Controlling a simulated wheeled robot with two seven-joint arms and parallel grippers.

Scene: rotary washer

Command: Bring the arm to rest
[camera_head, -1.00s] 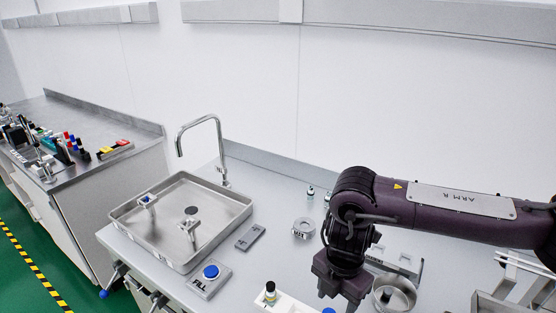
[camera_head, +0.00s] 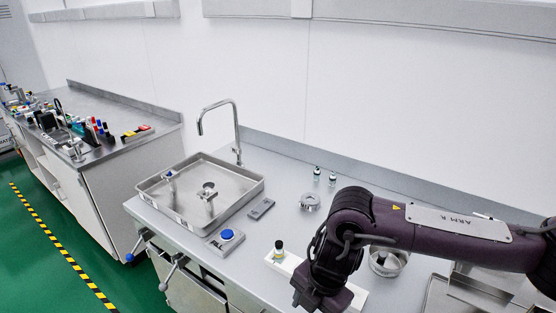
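My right arm (camera_head: 440,232), dark purple and marked ARM R, comes in from the right and bends down at the wrist. My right gripper (camera_head: 318,296) is at the bottom edge, in front of a white rack (camera_head: 285,262) on the bench. The fingertips are cut off or hidden, so I cannot tell whether it is open or shut, or whether it holds anything. My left gripper and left arm are not in view.
A black-capped vial (camera_head: 279,248) stands in the rack's left end. A steel basin (camera_head: 240,190) with a tall tap (camera_head: 238,135), a blue button (camera_head: 227,235), a metal ring (camera_head: 310,202), two small vials (camera_head: 317,173) and a round metal bowl (camera_head: 388,262) are around. Green floor lies left.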

